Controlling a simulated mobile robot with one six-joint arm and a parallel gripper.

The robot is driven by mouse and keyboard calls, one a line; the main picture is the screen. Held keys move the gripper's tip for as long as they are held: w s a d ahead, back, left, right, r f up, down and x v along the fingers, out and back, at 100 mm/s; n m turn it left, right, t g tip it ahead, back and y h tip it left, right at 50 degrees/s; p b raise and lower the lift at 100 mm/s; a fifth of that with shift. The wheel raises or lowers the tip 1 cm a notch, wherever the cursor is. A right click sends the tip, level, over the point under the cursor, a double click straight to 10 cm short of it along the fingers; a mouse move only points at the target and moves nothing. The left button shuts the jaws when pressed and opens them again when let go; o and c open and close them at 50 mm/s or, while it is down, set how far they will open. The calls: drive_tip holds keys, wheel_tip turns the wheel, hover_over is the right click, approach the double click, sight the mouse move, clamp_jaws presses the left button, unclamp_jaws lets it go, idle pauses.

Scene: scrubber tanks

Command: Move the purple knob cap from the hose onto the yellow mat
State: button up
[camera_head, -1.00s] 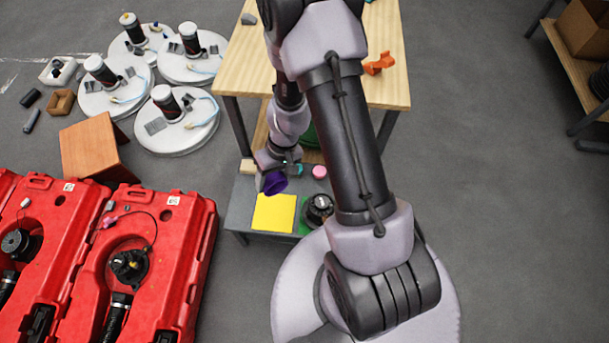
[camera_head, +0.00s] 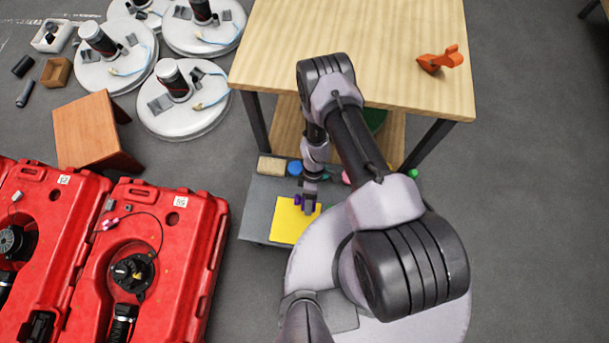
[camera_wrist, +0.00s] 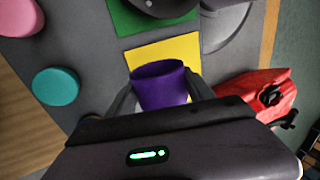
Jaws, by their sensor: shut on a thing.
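The purple knob cap (camera_wrist: 160,86) is held between the two fingers of my gripper (camera_wrist: 158,92) in the wrist view. In the head view a small part of the purple cap (camera_head: 298,199) shows beside my gripper (camera_head: 309,207), over the yellow mat. The yellow mat (camera_head: 287,222) lies on the grey low table. It also shows in the wrist view (camera_wrist: 186,48), beyond the cap. I cannot tell whether the cap touches the mat. The hose is not clearly identifiable.
On the grey low table (camera_head: 262,200) are a tan block (camera_head: 271,165), a blue cap (camera_head: 295,168), and a pink cap (camera_wrist: 61,28). A green mat (camera_wrist: 135,14) with a dark part adjoins the yellow mat. Red tanks (camera_head: 165,235) stand left. A wooden table (camera_head: 400,30) stands behind.

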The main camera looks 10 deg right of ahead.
wheel_tip(320, 180, down, 6)
drive_tip(key=shift+r+b, duration=0.15)
drive_tip(key=shift+b, duration=1.1)
drive_tip(key=shift+r, duration=0.2)
drive_tip(key=shift+f, duration=0.15)
drive_tip(key=o, duration=1.5)
drive_tip(key=shift+w, duration=0.1)
drive_tip(key=p+v, duration=0.5)
drive_tip(key=v, duration=0.7)
drive_tip(key=shift+o, duration=0.6)
